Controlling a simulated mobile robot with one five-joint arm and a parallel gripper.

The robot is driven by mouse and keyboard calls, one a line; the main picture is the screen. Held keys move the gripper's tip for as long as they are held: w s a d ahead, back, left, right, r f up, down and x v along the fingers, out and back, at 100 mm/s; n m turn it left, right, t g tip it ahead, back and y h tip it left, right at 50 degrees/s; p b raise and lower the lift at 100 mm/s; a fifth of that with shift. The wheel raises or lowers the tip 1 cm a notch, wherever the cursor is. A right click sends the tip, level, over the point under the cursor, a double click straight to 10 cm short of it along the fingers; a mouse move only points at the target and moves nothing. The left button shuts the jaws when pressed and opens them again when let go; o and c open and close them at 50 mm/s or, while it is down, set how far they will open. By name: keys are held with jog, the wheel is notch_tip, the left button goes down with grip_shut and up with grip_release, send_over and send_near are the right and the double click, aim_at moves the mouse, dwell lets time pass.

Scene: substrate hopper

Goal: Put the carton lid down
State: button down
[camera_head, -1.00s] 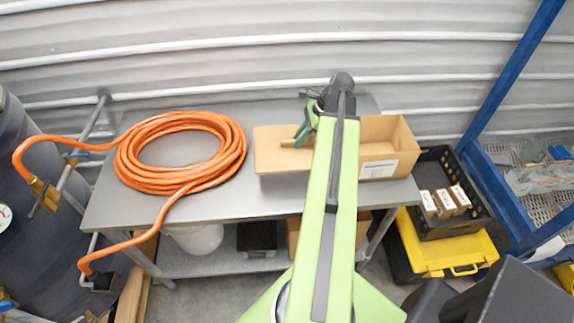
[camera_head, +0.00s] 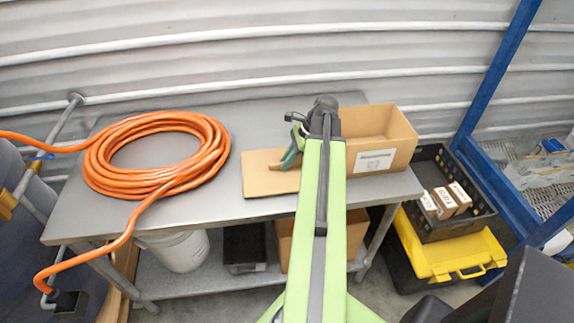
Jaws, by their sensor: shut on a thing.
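The carton lid (camera_head: 264,180) is a flat tan cardboard panel at the middle of the grey table, left of my arm. It looks low over or on the tabletop; I cannot tell whether it touches. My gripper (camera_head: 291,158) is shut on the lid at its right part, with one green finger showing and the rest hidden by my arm. The open tan carton (camera_head: 376,160) with a white label stands on the table right of my arm, and part of it is hidden behind the arm.
A coiled orange hose (camera_head: 157,178) lies on the left of the grey table (camera_head: 215,207). A black crate (camera_head: 437,230) with small boxes sits on a yellow case (camera_head: 452,254) at right. A blue frame (camera_head: 492,72) stands far right. Bare tabletop lies between hose and lid.

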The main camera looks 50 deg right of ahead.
jog(key=shift+f, duration=0.15)
jog(key=c, duration=1.4)
grip_release()
jog(key=shift+r+p, duration=0.3)
jog(key=shift+r, duration=0.2)
jog(key=p+v, duration=0.9)
jog(key=v, duration=0.2)
jog(key=shift+s+d+p, duration=0.2)
jog(key=shift+p, duration=0.2)
jog(key=shift+r, duration=0.15)
